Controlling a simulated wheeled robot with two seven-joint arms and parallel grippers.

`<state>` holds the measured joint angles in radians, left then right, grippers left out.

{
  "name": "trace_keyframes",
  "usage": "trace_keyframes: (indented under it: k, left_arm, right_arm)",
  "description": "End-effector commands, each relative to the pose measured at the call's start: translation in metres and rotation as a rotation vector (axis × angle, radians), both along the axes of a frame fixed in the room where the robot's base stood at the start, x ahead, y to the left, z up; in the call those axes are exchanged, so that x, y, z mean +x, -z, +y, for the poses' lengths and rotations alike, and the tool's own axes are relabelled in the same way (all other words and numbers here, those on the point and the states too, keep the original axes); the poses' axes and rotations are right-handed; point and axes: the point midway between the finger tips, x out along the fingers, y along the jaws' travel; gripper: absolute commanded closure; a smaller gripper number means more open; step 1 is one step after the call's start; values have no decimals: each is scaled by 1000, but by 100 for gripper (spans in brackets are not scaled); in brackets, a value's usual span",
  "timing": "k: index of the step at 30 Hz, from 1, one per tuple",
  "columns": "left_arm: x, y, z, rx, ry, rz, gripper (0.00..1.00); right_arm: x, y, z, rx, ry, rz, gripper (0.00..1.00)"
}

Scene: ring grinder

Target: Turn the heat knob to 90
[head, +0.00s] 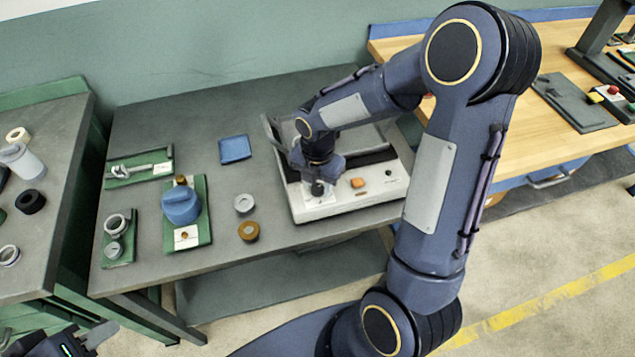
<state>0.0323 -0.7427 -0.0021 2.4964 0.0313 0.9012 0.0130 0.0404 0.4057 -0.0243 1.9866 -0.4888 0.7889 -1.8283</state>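A white machine (345,205) with a dark top stands at the right end of the grey table. An orange button (357,182) and a small dark round part show on its front panel. My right gripper (316,180) points down at the left part of this panel, left of the orange button. A small grey knob-like part (318,189) shows at its fingertips; the gripper and wrist cover most of it. I cannot tell whether the fingers are closed on it, and no dial marks are readable. My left gripper (92,340) is partly in view at the bottom left, away from the machine; its opening is unclear.
A wooden bench (510,130) stands right. My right arm hides the area between.

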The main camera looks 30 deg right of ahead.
Motion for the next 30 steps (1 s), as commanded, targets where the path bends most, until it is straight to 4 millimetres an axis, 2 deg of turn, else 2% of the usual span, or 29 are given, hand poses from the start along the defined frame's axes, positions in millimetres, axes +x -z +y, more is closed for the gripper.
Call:
trace_keyframes:
  k: [1, 7, 19, 30]
  left_arm:
    - [0, 0, 0, 0, 0, 0, 66]
    - [0, 0, 0, 0, 0, 0, 66]
    - [0, 3, 0, 0, 0, 0, 66]
    - [0, 11, 0, 0, 0, 0, 66]
  right_arm:
    - [0, 0, 0, 0, 0, 0, 68]
    - [0, 0, 0, 0, 0, 0, 94]
    - [0, 0, 0, 1, 78, -1, 94]
    - [1, 0, 0, 1, 373, -3, 94]
